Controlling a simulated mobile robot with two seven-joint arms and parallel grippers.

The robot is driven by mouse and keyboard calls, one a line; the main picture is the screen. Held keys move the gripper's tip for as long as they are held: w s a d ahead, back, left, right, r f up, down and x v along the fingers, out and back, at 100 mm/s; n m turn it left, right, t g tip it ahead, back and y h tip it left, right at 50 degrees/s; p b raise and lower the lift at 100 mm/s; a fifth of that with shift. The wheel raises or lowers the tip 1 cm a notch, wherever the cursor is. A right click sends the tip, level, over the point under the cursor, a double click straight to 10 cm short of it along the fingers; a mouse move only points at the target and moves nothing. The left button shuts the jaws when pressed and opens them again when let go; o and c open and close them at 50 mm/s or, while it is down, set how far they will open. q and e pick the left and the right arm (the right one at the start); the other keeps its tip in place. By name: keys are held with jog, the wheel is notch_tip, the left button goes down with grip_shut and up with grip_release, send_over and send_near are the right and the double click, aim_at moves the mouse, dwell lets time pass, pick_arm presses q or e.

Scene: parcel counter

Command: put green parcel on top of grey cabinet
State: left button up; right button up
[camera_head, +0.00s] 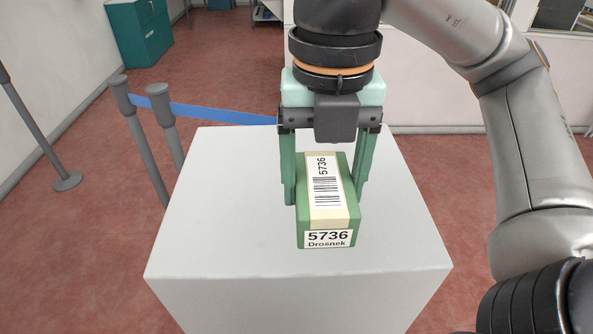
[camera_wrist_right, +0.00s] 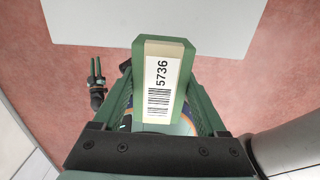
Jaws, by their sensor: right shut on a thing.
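The green parcel (camera_head: 343,210), a box with a cream strip and a label 5736 Drosnek, is between the fingers of my right gripper (camera_head: 325,194). The gripper is shut on it and points down. The parcel also shows in the right wrist view (camera_wrist_right: 178,115). The light grey cabinet (camera_head: 230,220) stands below, with a flat bare top. In the head view the parcel overlaps this top. In the wrist view the cabinet (camera_wrist_right: 90,20) lies mostly beyond the parcel, whose far end overlaps its near edge. My left gripper (camera_wrist_right: 95,72) shows small at left, its fingers apart and empty.
Barrier posts (camera_head: 150,130) with a blue belt (camera_head: 215,111) stand left of the cabinet. Another post (camera_head: 62,180) is near the left wall. A teal cabinet (camera_head: 138,32) stands at the back left. Red floor surrounds the grey cabinet.

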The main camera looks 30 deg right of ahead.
jog(key=w+d+f, duration=0.1)
jog(key=w+f, duration=0.1)
jog(key=w, duration=0.1)
jog(key=w+d+f+p, duration=0.1)
jog(key=w+d+f, duration=0.1)
jog(key=w+f, duration=0.1)
jog(key=w+d+f, duration=0.1)
jog(key=w+f, duration=0.2)
jog(key=w, duration=0.2)
jog(key=shift+w+d+f, duration=0.15)
jog(key=shift+d+f, duration=0.05)
jog(key=shift+d, duration=0.05)
jog(key=shift+w+f, duration=0.15)
jog(key=shift+f, duration=0.05)
jog(key=f, duration=0.1)
jog(key=f+p, duration=0.1)
jog(key=f, duration=0.1)
jog(key=shift+w+d+f, duration=0.25)
jog(key=shift+w+f, duration=0.1)
jog(key=shift+f, duration=0.15)
jog(key=shift+f, duration=0.1)
jog(key=shift+f, duration=0.15)
jog(key=o, duration=1.5)
